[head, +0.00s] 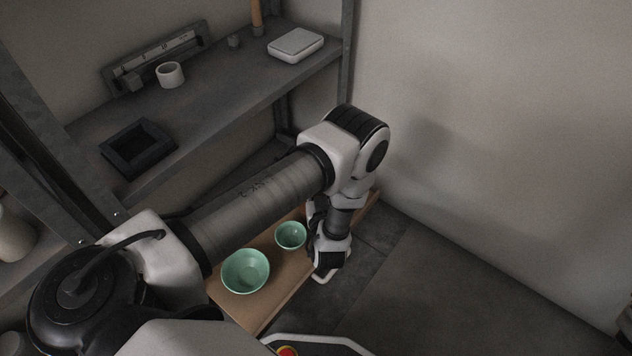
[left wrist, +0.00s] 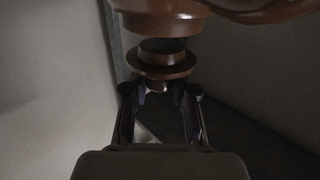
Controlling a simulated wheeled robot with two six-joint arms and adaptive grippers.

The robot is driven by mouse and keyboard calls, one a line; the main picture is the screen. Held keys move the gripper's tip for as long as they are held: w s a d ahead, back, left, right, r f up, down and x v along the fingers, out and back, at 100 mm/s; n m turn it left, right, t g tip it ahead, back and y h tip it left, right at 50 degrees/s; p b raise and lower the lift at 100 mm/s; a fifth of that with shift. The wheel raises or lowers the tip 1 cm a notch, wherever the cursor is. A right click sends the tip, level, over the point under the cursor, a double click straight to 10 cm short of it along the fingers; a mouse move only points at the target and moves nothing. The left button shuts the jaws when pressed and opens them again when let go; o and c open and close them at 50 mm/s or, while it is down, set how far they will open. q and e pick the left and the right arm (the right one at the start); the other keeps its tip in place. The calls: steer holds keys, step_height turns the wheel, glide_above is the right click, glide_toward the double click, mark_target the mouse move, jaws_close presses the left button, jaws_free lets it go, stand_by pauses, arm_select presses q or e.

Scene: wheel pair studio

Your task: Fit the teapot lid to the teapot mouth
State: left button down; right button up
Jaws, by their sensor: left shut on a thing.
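My left gripper (left wrist: 158,92) is shut on the knob of a brown lid (left wrist: 163,64) in the left wrist view. The lid has a wide flange and a narrower collar facing the brown teapot (left wrist: 160,22). The teapot shows only in part at the top edge of that view, with its mouth side toward the lid. The lid is lined up close to it; I cannot tell whether they touch. In the head view my left gripper (head: 328,262) points down beside a wooden board, and neither lid nor teapot can be made out there. My right gripper is not in view.
Two green bowls, a larger one (head: 245,271) and a smaller one (head: 290,235), stand on the wooden board (head: 245,318). A grey shelf (head: 215,100) behind holds a white cup (head: 170,74), a dark square tray (head: 138,147) and a white flat box (head: 295,44). A bare wall stands right.

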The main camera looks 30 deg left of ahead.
arm_select(q)
steer(key=shift+f+b, duration=0.75)
steer(key=shift+f, duration=0.4)
steer(key=c, duration=0.8)
jaws_free()
steer(key=shift+c, duration=0.2)
steer(key=shift+r, duration=0.1)
step_height(320, 180, up, 10)
steer(key=shift+f, duration=0.1)
